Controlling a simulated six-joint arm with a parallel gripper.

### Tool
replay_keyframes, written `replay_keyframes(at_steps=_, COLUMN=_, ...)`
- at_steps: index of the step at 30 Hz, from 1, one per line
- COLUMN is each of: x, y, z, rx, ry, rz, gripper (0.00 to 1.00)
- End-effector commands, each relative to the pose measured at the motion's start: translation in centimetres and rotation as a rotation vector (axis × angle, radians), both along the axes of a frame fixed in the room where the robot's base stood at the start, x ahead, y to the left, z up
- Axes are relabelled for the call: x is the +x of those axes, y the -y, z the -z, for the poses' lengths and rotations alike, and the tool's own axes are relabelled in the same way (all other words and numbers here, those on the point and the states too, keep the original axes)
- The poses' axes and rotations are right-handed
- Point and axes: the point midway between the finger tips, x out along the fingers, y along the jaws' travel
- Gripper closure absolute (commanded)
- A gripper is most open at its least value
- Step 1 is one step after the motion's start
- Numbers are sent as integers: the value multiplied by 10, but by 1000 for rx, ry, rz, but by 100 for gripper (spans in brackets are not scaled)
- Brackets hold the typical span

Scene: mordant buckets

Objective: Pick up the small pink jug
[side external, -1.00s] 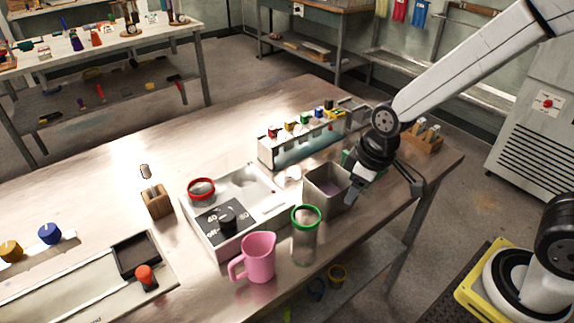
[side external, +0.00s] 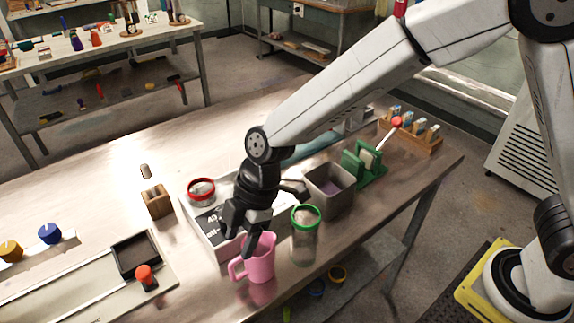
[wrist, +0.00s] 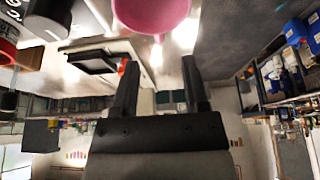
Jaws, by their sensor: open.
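The small pink jug (side external: 262,266) stands upright at the front edge of the bench, its handle towards the left. My gripper (side external: 239,243) is open and empty. In the side view its black fingers overlap the jug's rim and handle side, hiding part of the rim; I cannot tell whether they touch it. In the wrist view the jug (wrist: 152,14) shows cut off at the top edge, just beyond my open fingertips (wrist: 158,65). Its handle end points towards the gap between them.
A green-rimmed glass jar (side external: 305,240) stands close right of the jug. A grey bucket (side external: 345,203) and a green stand (side external: 372,175) are farther right. A white tray with a dial (side external: 200,222) lies behind, partly under my arm. A red knob (side external: 146,283) sits to the left.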

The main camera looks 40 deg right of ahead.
Motion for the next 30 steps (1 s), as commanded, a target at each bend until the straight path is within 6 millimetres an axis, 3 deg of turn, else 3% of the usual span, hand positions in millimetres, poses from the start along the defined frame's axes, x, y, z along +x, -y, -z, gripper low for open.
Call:
replay_keyframes(at_steps=25, x=0, y=-10, z=28, rx=-1, ry=0, rz=0, gripper=43)
replay_keyframes(at_steps=30, x=0, y=-14, z=41, rx=-2, ry=-2, rz=1, gripper=43)
